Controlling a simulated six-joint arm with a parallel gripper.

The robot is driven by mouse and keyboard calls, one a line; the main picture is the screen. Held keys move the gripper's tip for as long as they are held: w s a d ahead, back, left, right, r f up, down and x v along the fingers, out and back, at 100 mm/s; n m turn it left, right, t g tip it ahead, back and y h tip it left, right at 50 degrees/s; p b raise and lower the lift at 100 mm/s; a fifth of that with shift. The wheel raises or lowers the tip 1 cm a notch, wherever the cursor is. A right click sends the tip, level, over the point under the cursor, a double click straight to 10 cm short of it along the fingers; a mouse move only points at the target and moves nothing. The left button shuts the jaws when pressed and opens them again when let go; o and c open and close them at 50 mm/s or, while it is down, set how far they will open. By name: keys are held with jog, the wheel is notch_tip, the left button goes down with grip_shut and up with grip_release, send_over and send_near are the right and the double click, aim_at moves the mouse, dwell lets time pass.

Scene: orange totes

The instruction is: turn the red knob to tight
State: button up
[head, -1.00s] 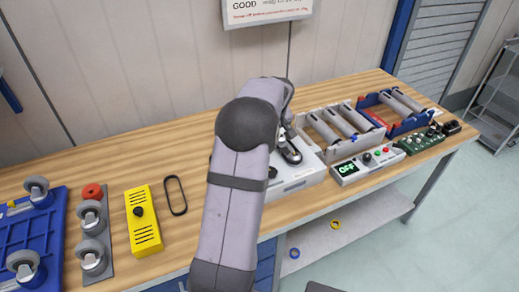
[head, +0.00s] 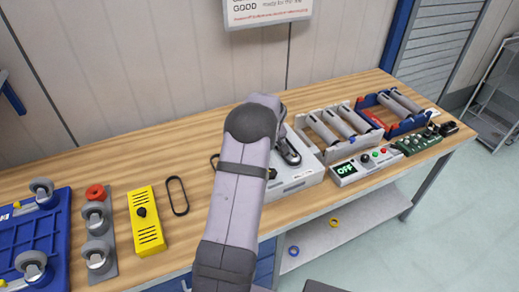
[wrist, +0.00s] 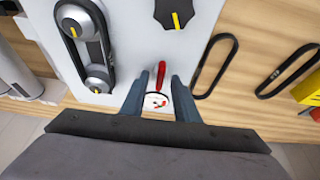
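In the wrist view, a slim red handle (wrist: 161,74), which looks like the red knob, stands on a light panel (wrist: 125,45). A small round white dial (wrist: 157,101) with red marks sits just below it; its lettering is too small to read. My gripper (wrist: 160,80) is open, with one finger on each side of the red handle and a gap visible on both sides. In the head view my arm hides the knob and the gripper; part of the light machine (head: 297,177) shows to the right of the arm.
A black knob with a yellow mark (wrist: 175,12) and a belt over two pulleys (wrist: 87,45) are on the panel. Loose black belts (wrist: 214,62) lie on the wooden bench (head: 160,165). A yellow box (head: 146,225) stands left, a control box reading OFF (head: 347,172) right.

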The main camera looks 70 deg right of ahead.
grip_shut()
